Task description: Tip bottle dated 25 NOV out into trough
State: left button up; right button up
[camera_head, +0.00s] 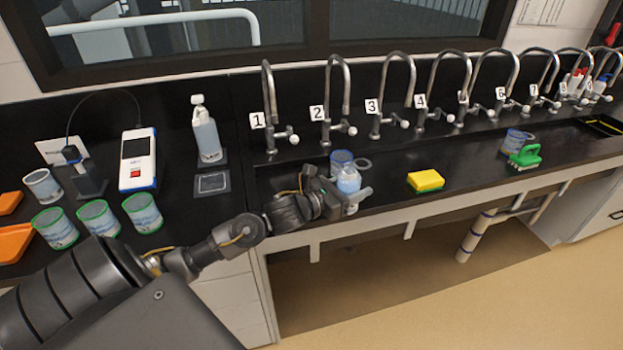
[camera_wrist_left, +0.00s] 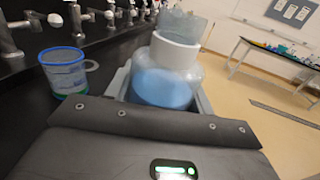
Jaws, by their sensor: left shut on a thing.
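My left gripper (camera_head: 345,192) is shut on a clear bottle (camera_head: 349,180) with pale blue liquid. The bottle is held about upright near the front edge of the black trough (camera_head: 470,165), which runs below the taps. In the left wrist view, the bottle (camera_wrist_left: 164,88) shows a white ring at its neck and stands between the fingers of the left gripper (camera_wrist_left: 160,100). No date can be read on it in either view. My right gripper is not in view.
A blue-rimmed container (camera_head: 341,158) stands just behind the bottle. Several numbered taps (camera_head: 329,110) line the back. A white pump bottle (camera_head: 206,135) stands left.

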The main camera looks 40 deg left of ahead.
pick_arm(q)
jog(key=w+a+y, duration=0.1)
jog(key=a, duration=0.1)
jog(key=w+a+f+n+y, duration=0.1)
jog(key=w+a, duration=0.1)
jog(key=a, duration=0.1)
jog(key=w+a+n+y, duration=0.1)
jog(key=a, duration=0.1)
jog(key=shift+w+a+f+t, duration=0.15)
jog(key=shift+a+f+t, duration=0.1)
jog(key=shift+f+t, duration=0.15)
jog(key=shift+a+r+n+p, duration=0.1)
jog(key=shift+r+n+p, duration=0.35)
jog(key=shift+p, duration=0.5)
jog(key=n+p, duration=0.2)
jog(key=p, duration=0.1)
jog(key=shift+a+r, duration=0.15)
jog(key=shift+a, duration=0.15)
jog(key=shift+w+a+f+n+g+h+p, duration=0.15)
jog(key=shift+a+n+g+p, duration=0.1)
jog(key=shift+n+p, duration=0.7)
jog(key=shift+a+f+n+g+h+p, duration=0.1)
jog(key=shift+a+n+g+p, duration=0.1)
jog(key=shift+n+p, duration=0.65)
jog(key=shift+w+a+f+n+g+h+p, duration=0.15)
jog(key=shift+a+n+g+p, duration=0.1)
jog(key=shift+n+p, duration=0.7)
jog(key=shift+a+f, duration=0.1)
